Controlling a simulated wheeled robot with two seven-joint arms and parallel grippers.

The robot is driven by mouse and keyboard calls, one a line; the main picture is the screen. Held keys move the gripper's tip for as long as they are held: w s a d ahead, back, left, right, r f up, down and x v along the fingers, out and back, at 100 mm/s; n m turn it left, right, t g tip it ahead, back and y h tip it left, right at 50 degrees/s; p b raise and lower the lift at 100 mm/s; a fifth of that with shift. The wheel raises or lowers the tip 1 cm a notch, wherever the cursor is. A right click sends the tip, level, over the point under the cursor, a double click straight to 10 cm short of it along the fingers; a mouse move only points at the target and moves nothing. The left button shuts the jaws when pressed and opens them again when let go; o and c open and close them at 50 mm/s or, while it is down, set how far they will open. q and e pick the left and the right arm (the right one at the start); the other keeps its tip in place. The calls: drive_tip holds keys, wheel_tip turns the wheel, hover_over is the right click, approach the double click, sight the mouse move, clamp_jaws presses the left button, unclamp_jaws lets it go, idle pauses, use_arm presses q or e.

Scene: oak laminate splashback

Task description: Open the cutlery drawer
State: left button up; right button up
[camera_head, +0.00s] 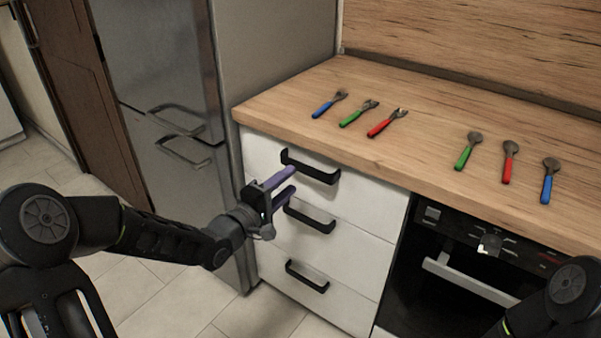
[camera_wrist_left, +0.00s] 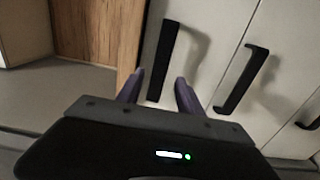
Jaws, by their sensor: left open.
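A white drawer unit with three black bar handles stands under the wooden worktop. The top drawer (camera_head: 258,152) looks shut, as do the two below it. The top handle (camera_head: 312,167) also shows in the left wrist view (camera_wrist_left: 163,58). My left gripper (camera_head: 291,180), with purple fingers, is open in front of the unit, close to the top handle and above the middle handle (camera_head: 309,217). In the left wrist view the top handle's near end appears between the fingertips (camera_wrist_left: 160,77); I cannot tell whether they touch it. My right gripper is out of view.
On the worktop (camera_head: 420,150) lie several utensils with blue, green and red handles, in two groups. A black oven (camera_head: 450,285) with a bar handle is right of the drawers. A steel fridge (camera_head: 165,100) stands left.

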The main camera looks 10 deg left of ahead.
sight(303, 170)
use_arm(q)
drive_tip(key=x, duration=0.5)
drive_tip(key=shift+w+d, duration=0.15)
drive_tip(key=shift+w, duration=0.2)
drive_tip(key=shift+c, duration=0.4)
clamp_jaws()
idle(0.7)
